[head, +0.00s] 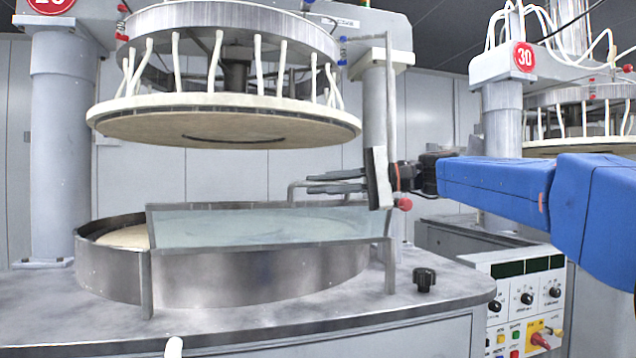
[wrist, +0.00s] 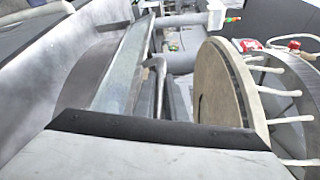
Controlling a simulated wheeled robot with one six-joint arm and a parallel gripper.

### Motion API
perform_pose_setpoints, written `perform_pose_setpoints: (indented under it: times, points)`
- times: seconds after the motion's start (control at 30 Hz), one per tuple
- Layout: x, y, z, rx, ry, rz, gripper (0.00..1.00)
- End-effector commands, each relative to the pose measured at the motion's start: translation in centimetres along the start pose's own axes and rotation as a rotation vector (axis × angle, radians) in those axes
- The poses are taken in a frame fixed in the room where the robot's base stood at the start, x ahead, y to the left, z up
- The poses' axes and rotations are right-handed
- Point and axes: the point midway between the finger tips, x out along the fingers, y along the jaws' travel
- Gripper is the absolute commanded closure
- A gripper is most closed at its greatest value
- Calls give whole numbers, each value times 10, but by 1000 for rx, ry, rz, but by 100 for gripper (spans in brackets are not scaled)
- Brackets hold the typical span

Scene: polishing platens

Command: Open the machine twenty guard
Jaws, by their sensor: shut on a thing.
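The machine with the partly cut-off red number sign (head: 50,3) stands in front of me; the sign seems to read 20. Its guard (head: 250,228) is a pale, see-through panel above the front of the round metal basin, between two metal posts. In the wrist view the guard (wrist: 122,65) is a slanted, narrow panel. A bent grey handle bar (head: 291,190) rises behind its upper edge; it also shows in the wrist view (wrist: 155,66). My gripper (head: 318,183) reaches in from the right, its dark fingers shut on the handle. The fingertips are hidden in the wrist view.
A round upper platen (head: 225,120) with white hoses hangs above the basin (head: 260,278). A grey column (head: 380,100) stands behind my wrist. A black knob (head: 424,279) is on the worktop. Machine 30 (head: 524,58) and a control panel (head: 525,300) are at right.

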Motion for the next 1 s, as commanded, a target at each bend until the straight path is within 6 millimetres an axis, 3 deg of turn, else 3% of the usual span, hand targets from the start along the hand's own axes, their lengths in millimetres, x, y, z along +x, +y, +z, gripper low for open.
perform_pose_setpoints:
  times: [0.4,1.0]
  points:
    - [-17,44,39,-360,-2,-157,100]
    - [-27,112,60,-810,-6,-350,100]
